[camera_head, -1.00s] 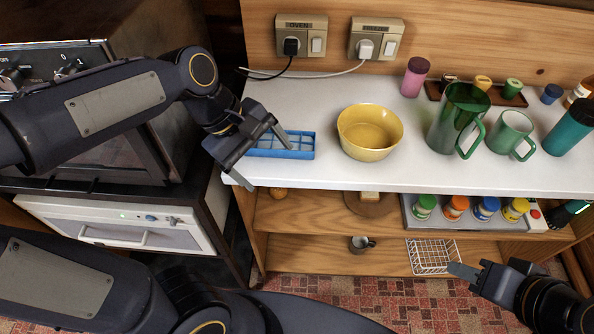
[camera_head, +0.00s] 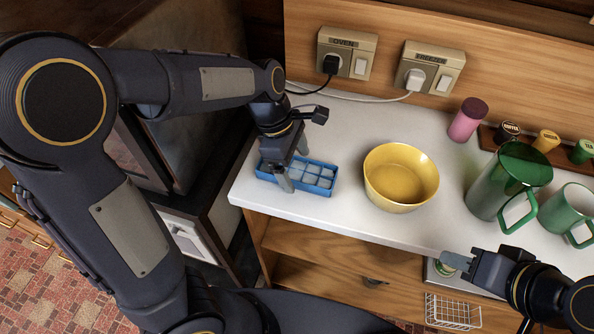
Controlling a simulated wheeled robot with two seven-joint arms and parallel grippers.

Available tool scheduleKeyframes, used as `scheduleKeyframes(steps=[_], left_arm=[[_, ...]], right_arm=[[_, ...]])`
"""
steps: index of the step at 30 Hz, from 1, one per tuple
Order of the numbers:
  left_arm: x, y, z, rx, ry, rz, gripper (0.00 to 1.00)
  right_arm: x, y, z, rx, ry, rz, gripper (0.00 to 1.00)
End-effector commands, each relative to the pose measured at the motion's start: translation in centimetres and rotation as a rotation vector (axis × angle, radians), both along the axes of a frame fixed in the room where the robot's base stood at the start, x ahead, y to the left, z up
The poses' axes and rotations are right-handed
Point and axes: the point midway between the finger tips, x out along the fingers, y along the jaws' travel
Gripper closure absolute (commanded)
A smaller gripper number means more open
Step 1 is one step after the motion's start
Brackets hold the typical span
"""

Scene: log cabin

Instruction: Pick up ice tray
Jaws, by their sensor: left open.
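The blue ice tray (camera_head: 322,189) with pale ice cubes lies on the left part of the white counter, left of the yellow bowl. My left gripper (camera_head: 293,170) points down over the tray's left part, with its fingers apart. One finger is in front of the tray's near side; the other is partly hidden behind the tray's far side or above it. I cannot tell whether the fingers touch the tray. My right gripper (camera_head: 452,262) is at the lower right, in front of the counter's front edge, away from the tray. Its finger opening cannot be made out.
The yellow bowl (camera_head: 400,178) stands right of the tray. A green pitcher (camera_head: 508,180), a green mug (camera_head: 567,212) and a pink container (camera_head: 467,120) stand further right. Wall sockets (camera_head: 432,68) with cables are behind. A wire basket (camera_head: 453,311) sits on a lower shelf.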

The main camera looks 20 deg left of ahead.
Motion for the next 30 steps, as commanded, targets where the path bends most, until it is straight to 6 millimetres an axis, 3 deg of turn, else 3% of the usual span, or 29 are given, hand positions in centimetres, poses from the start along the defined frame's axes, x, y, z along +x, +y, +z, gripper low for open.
scheduleKeyframes(steps=[7, 18, 26, 30], left_arm=[[0.0, 0.0, -0.1, -0.001, -0.001, 0.0, 0.17], [0.0, 0.0, 0.0, -0.001, -0.001, 0.0, 0.66], [0.0, 0.0, 0.3, -0.002, -0.002, 0.001, 0.67], [0.1, -0.1, 2.1, -0.004, -0.006, 0.0, 0.67]], right_arm=[[0.0, 0.0, 0.0, 0.0, 0.0, 0.0, 0.64], [0.0, 0.0, 0.0, 0.0, 0.0, 0.0, 0.64], [0.0, 0.0, 0.1, 0.0, 0.0, 0.0, 0.64], [0.0, 0.0, 0.4, 0.0, 0.0, 0.0, 0.64]])
